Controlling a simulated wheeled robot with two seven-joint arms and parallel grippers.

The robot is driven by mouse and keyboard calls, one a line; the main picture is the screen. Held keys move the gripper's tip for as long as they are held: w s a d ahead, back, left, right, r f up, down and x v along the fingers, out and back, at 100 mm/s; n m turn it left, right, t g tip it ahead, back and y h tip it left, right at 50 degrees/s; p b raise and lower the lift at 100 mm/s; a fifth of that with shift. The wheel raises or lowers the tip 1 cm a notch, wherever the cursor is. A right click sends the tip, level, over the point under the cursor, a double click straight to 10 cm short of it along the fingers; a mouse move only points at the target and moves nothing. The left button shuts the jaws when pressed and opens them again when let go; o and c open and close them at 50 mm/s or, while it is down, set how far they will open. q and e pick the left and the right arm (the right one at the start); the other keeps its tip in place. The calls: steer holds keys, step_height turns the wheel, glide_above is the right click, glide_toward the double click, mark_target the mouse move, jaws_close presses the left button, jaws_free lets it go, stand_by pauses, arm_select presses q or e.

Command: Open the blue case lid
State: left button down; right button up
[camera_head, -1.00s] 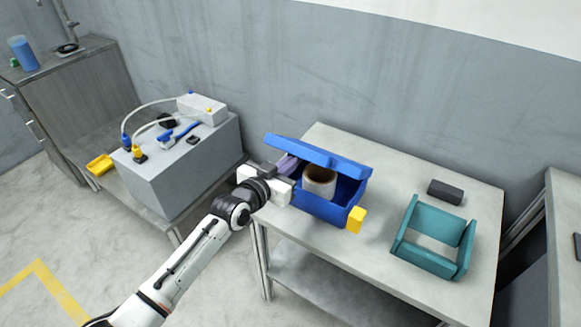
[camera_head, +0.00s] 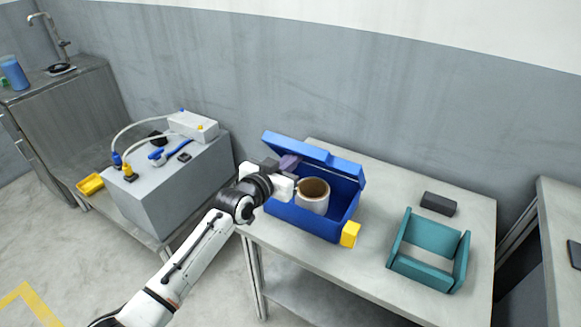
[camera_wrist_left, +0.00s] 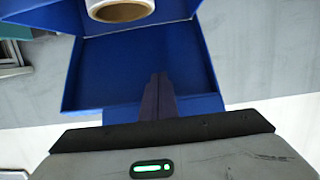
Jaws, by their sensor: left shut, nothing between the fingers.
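The blue case (camera_head: 308,220) sits on the grey table, and its lid (camera_head: 322,157) is raised and tilted over the back edge, partly open. A white roll with a brown core (camera_head: 313,200) stands inside the case; it also shows at the top of the left wrist view (camera_wrist_left: 120,12). In the left wrist view the fingers (camera_wrist_left: 159,95) overlap the lid's inner face (camera_wrist_left: 105,72); contact is unclear.
A teal open frame (camera_head: 428,237) and a dark block (camera_head: 438,203) lie to the right on the table (camera_head: 370,265). A grey box with cables (camera_head: 178,183) stands on the left bench. The wall is close behind the table.

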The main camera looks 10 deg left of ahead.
arm_select(q)
steer(key=shift+w+d+r+b, duration=0.15)
steer(key=shift+w+d+r, duration=0.05)
steer(key=shift+w, duration=0.25)
steer(key=shift+w+d+r+b, duration=0.15)
steer(key=shift+w+r, duration=0.05)
steer(key=shift+w, duration=0.25)
steer(key=b+x, duration=0.3)
steer(key=shift+w+r, duration=0.1)
steer(key=shift+r, duration=0.15)
steer(key=shift+w+d+r+b, duration=0.15)
steer(key=shift+w+d+b, duration=0.05)
steer(key=shift+w+b, duration=0.25)
steer(key=shift+w+r, duration=0.1)
